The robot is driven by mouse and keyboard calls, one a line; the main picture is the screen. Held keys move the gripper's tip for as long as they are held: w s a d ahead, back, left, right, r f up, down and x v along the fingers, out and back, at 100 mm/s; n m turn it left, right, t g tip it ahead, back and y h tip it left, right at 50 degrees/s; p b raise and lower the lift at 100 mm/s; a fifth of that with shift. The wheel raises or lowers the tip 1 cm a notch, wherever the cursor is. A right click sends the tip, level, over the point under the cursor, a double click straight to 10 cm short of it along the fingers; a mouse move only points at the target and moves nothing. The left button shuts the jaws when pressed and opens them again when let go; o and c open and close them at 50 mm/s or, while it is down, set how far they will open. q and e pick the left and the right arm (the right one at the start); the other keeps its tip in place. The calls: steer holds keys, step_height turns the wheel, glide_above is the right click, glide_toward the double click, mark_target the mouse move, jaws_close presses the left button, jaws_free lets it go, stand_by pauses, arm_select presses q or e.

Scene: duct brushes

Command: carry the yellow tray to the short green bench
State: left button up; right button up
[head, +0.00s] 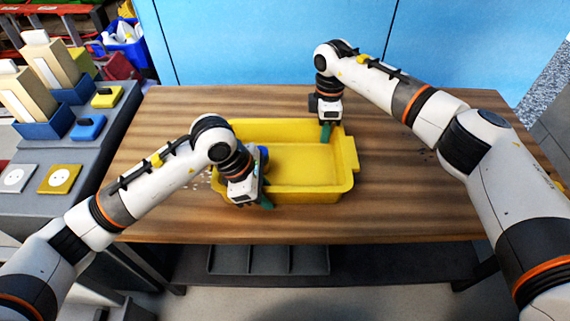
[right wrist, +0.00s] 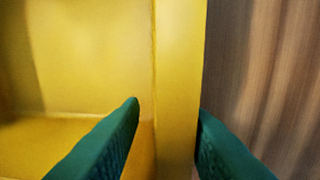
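The yellow tray (head: 305,158) sits on a wooden-topped table. My right gripper (head: 327,131) is at the tray's far wall. In the right wrist view its green fingers (right wrist: 168,125) stand on either side of the yellow wall (right wrist: 180,70), open, with a gap at the left finger. My left gripper (head: 266,198) is at the tray's near wall, toward the left end; whether its fingers are open or shut on the wall cannot be told. A blue object (head: 263,153) shows partly behind the left gripper, at the tray's left end. No green bench shows.
The wooden tabletop (head: 410,205) is clear right of the tray. At left, a grey counter (head: 100,125) holds blue holders with cartons, small blocks and plates. A blue wall (head: 250,45) stands behind. A grey divided bin (head: 265,260) is under the table.

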arm_select(q)
steer(key=shift+d+f, duration=0.1)
steer(key=shift+f, duration=0.15)
arm_select(e)
steer(key=shift+f, duration=0.25)
arm_select(q)
jaws_close()
arm_select(e)
jaws_close()
arm_select(q)
steer(key=shift+r, duration=0.25)
arm_select(e)
steer(key=shift+r, duration=0.2)
